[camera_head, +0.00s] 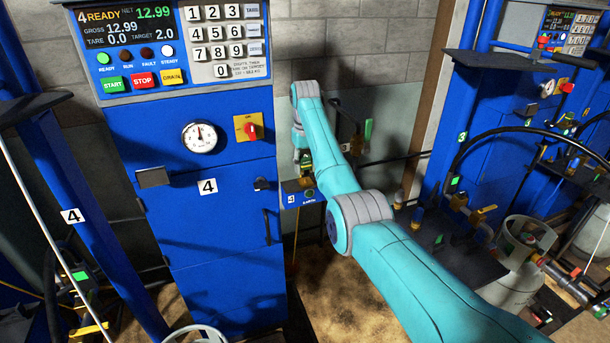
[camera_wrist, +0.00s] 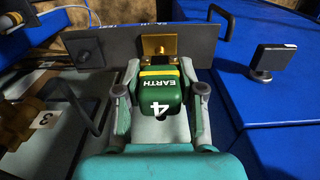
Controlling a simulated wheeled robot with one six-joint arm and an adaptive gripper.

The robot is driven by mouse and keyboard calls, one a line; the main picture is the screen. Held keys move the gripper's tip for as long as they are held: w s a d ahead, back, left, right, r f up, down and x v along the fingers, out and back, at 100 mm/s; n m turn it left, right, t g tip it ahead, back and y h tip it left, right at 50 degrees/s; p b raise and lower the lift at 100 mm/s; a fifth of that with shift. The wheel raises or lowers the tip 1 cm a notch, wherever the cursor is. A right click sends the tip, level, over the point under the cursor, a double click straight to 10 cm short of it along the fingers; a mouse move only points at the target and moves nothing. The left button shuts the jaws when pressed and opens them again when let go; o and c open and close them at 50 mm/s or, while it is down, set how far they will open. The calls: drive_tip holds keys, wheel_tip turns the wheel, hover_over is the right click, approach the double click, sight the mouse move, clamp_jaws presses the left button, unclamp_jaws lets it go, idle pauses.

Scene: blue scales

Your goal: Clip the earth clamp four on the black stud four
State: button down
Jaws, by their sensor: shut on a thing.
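The earth clamp four (camera_wrist: 162,94) is green with a yellow band, marked EARTH and 4. It sits between the two grey fingers of my gripper (camera_wrist: 162,92), which is shut on it. In the head view, my gripper (camera_head: 303,163) is partly hidden by the arm, beside the cabinet's right side and above the small EARTH plate (camera_head: 291,197) marked 4. In the wrist view, a brass piece (camera_wrist: 159,46) stands against the dark plate just beyond the clamp.
The blue cabinet four (camera_head: 215,235) stands left of my gripper, with a dark square pad on a post (camera_wrist: 276,60) in the wrist view. A black looped handle (camera_wrist: 80,80) is left of the clamp. Blue station three (camera_head: 480,150) is at the right, with hoses and a gas cylinder (camera_head: 525,240).

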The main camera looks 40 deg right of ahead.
drive_tip(key=shift+r, duration=1.4)
drive_tip(key=shift+w, duration=0.1)
